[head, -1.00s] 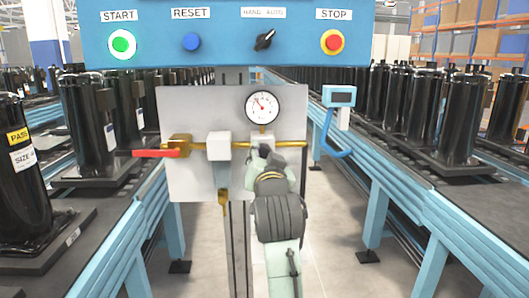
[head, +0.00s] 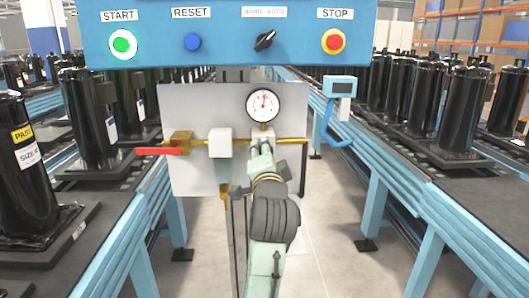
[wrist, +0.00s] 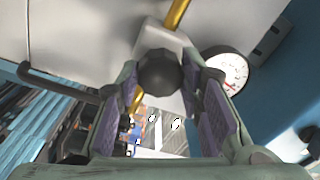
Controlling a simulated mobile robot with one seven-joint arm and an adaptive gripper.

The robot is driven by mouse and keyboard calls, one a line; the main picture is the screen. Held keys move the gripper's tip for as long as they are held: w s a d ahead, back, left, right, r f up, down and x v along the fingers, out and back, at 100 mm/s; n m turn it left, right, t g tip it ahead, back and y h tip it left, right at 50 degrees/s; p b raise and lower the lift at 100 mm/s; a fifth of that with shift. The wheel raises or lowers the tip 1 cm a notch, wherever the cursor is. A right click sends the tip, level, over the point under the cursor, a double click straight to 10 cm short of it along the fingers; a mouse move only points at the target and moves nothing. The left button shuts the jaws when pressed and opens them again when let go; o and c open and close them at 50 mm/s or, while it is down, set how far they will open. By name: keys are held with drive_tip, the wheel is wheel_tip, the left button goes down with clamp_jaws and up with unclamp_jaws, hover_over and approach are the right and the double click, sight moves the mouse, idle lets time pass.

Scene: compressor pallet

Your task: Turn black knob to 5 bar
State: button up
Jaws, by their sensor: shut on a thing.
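The black knob (wrist: 160,76) shows in the wrist view, a dark faceted knob under a pale regulator block (wrist: 155,40). My gripper (wrist: 164,68) is shut on it, with one purple-padded finger on each side. In the head view my gripper (head: 260,145) is at the block below the gauge and mostly hides the knob. The round white pressure gauge (head: 263,105) stands above it; its needle points about straight up, and its numbers are too small to read. The gauge (wrist: 225,70) also shows at right in the wrist view.
A red lever (head: 158,151) and a white box (head: 220,142) sit on the brass pipe to the left. A blue control panel (head: 220,50) hangs above. A small blue device (head: 339,85) is at right. Conveyors with black cylinders (head: 92,118) flank both sides.

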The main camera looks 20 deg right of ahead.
drive_tip(key=shift+d+m, duration=0.1)
drive_tip(key=shift+m, duration=0.2)
drive_tip(key=shift+s, duration=0.1)
drive_tip(key=o, duration=1.2)
drive_tip(key=shift+c, duration=0.2)
drive_tip(key=v, duration=0.7)
drive_tip(key=shift+s, duration=0.2)
